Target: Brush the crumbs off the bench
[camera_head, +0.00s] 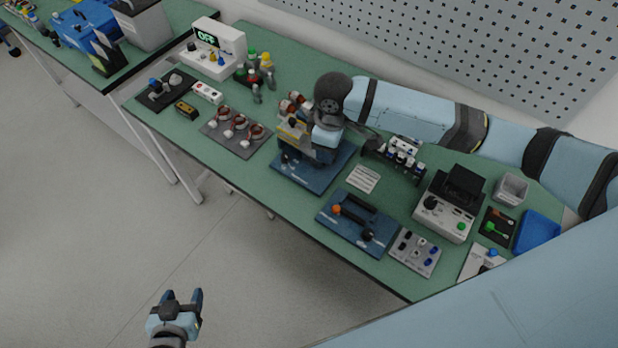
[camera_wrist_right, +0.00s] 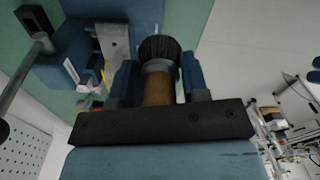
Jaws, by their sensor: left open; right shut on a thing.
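My right gripper (camera_wrist_right: 158,78) is shut on a brush. The brush has a brown handle (camera_wrist_right: 157,92), a pale collar and dark bristles (camera_wrist_right: 158,47), which point away from the gripper. In the head view my right gripper (camera_head: 308,143) hangs above a blue fixture plate (camera_head: 290,182) on the green bench (camera_head: 300,48). The brush is hard to make out there. My left gripper (camera_head: 183,297) is open and empty, over the floor in front of the bench. I cannot make out any crumbs in either view.
A grey plate with copper-wound parts (camera_head: 249,153) lies left of my right gripper. A lever fixture (camera_head: 355,223), a vial rack (camera_head: 397,160) and a grey machine (camera_head: 450,205) stand to the right. Bottles (camera_head: 266,65) stand behind. A pegboard (camera_head: 490,70) backs the bench.

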